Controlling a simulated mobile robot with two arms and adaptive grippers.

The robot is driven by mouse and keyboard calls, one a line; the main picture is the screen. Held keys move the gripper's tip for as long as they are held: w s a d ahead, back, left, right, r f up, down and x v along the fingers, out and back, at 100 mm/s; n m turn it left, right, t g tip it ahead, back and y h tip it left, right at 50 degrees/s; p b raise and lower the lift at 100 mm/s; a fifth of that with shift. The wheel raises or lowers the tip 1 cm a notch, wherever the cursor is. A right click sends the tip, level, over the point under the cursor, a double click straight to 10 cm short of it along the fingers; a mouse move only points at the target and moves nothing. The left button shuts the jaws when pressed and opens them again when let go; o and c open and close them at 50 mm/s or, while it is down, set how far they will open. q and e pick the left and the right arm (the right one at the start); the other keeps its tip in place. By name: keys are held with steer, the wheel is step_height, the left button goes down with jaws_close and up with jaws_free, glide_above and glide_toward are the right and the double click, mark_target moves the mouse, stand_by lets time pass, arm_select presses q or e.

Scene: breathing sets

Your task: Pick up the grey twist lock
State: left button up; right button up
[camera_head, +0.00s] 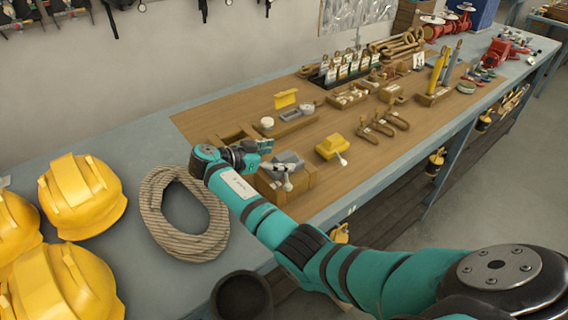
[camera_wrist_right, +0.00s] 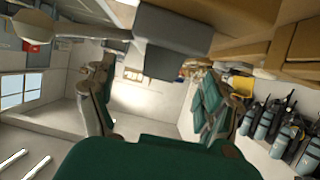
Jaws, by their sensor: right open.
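The grey twist lock (camera_head: 289,164) sits on a wooden block (camera_head: 293,188) on the bench, its pale-knobbed handle pointing toward the front. In the right wrist view the grey twist lock (camera_wrist_right: 172,35) is large at the top, with its handle reaching left to a round knob. My right gripper (camera_head: 262,149) is just behind and left of the lock in the head view. In the wrist view its two fingers (camera_wrist_right: 155,98) are spread apart with nothing between them. I cannot tell whether a finger touches the lock. My left gripper is not in view.
A yellow twist lock (camera_head: 332,147) stands to the right on the wooden board. A coiled rope (camera_head: 153,210) and yellow helmets (camera_head: 82,195) lie on the left of the bench. Brown shackles (camera_head: 383,123) and wooden holders are farther right. Some board between them is clear.

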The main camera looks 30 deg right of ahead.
mark_target(293, 155)
steer(key=shift+s+d+f, duration=0.1)
steer(key=shift+d, duration=0.3)
steer(key=shift+d+f, duration=0.15)
steer(key=shift+d, duration=0.15)
steer(key=x, duration=0.4)
steer(key=shift+s+d+f, duration=0.1)
steer(key=shift+d+f, duration=0.1)
steer(key=shift+a, duration=0.15)
steer(key=c, duration=1.7)
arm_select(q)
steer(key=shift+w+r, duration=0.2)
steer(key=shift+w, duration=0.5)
arm_select(e)
steer(key=shift+r, duration=0.15)
jaws_close()
steer(key=shift+r, duration=0.1)
